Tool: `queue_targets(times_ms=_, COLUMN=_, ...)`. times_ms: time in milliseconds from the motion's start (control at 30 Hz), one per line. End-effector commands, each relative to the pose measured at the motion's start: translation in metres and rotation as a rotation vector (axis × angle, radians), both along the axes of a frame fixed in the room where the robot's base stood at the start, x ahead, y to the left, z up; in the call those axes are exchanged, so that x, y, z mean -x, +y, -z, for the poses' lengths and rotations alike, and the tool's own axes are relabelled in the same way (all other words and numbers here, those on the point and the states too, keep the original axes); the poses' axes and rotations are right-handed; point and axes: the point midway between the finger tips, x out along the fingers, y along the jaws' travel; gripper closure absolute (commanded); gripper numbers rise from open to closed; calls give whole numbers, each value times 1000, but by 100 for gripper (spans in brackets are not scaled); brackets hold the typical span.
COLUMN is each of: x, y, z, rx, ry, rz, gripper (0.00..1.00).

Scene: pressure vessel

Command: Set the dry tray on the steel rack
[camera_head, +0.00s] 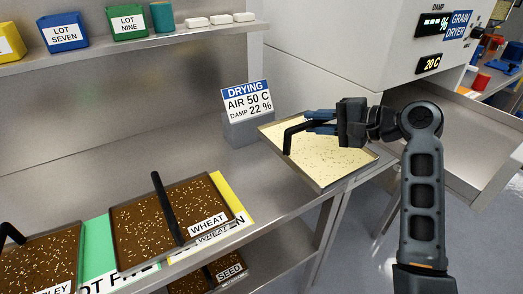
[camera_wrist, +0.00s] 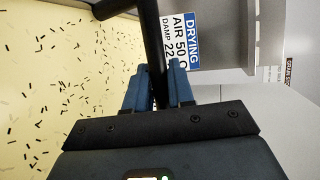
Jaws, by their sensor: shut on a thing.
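A metal tray (camera_head: 335,162) with a pale yellow bed and dark specks is at the right end of the steel rack (camera_head: 285,192). My gripper (camera_head: 322,121) is shut on the tray's black handle (camera_head: 291,137). The tray's right part reaches past the rack's end; I cannot tell whether its underside touches the steel. In the wrist view, the blue fingers (camera_wrist: 159,86) close around the black handle, with the pale tray bed (camera_wrist: 60,80) at left.
A drying sign (camera_head: 248,104) reading AIR 50 C, DAMP 22 % stands just behind the tray. A WHEAT tray (camera_head: 150,235) and another brown tray (camera_head: 40,262) are at left. Bare steel lies mid-rack.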

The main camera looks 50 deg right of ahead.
Motion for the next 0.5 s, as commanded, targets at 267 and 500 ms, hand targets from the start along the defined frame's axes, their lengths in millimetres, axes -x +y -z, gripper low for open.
queue_targets(times_ms=267, x=-54, y=17, z=32, rx=-1, ry=1, rz=-3, gripper=100)
queue_targets(times_ms=500, x=-87, y=26, z=53, rx=1, ry=-1, rz=0, gripper=100)
